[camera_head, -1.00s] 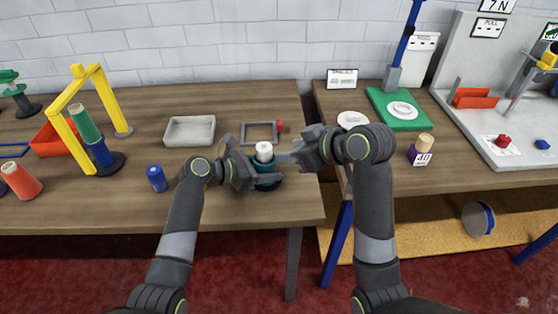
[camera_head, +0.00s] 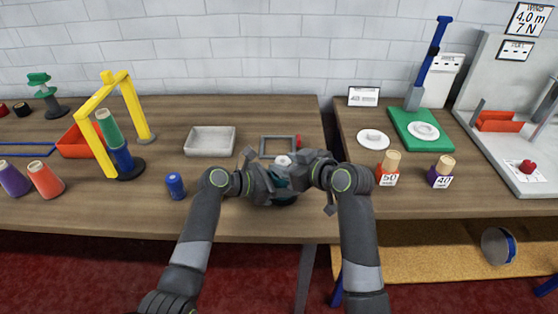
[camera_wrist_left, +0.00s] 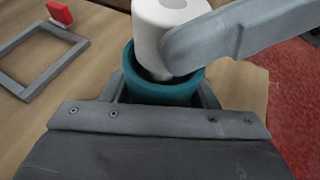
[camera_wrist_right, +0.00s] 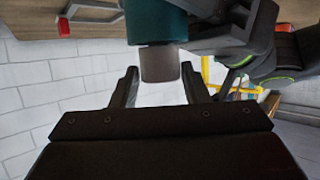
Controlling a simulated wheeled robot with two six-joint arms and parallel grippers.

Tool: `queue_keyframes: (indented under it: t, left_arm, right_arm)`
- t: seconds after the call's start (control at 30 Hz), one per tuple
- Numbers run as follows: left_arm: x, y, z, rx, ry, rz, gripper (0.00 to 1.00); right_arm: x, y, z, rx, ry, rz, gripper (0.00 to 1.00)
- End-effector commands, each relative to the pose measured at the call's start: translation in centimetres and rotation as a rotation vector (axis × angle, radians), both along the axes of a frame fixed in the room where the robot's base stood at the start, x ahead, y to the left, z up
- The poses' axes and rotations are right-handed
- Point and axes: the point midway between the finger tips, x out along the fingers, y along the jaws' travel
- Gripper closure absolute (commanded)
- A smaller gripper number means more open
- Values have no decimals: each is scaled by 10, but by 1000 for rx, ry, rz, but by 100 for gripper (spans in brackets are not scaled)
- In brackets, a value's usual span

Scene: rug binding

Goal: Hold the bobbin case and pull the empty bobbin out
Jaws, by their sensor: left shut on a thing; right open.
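The teal bobbin case (camera_head: 285,198) stands near the right front of the left table, mostly hidden by my grippers. My left gripper (camera_head: 274,187) is shut on it, with a finger on either side in the left wrist view (camera_wrist_left: 160,92). The white, empty bobbin (camera_wrist_left: 165,32) sticks out of the case's open top; its top also shows in the head view (camera_head: 283,160). My right gripper (camera_wrist_right: 160,72) is open, with the bobbin's end (camera_wrist_right: 160,66) between its fingertips. One right finger crosses beside the bobbin in the left wrist view.
A grey frame with a red knob (camera_head: 279,138) lies behind the case. A pale tray (camera_head: 209,141) and a blue spool (camera_head: 175,186) are to the left. Beyond stand a yellow arch (camera_head: 104,120) and thread cones. A gap separates the right table, which holds labelled spools (camera_head: 388,170).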

Motion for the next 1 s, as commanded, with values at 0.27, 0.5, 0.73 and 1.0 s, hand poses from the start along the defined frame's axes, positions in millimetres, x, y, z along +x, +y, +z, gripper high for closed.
queue_keyframes:
  t: [0.27, 0.5, 0.73, 1.0]
  left_arm:
    - [0, 0, 0, 0, 0, 1, 77]
    - [0, 0, 0, 0, 0, 1, 77]
    - [0, 0, 0, 0, 0, 1, 77]
    - [0, 0, 0, 0, 0, 0, 77]
  right_arm:
    - [19, 18, -10, 1, 0, 1, 59]
    - [22, 22, -13, 0, 0, 0, 59]
    - [22, 22, -13, 1, -1, 0, 66]
    - [22, 22, -12, 1, -1, 0, 79]
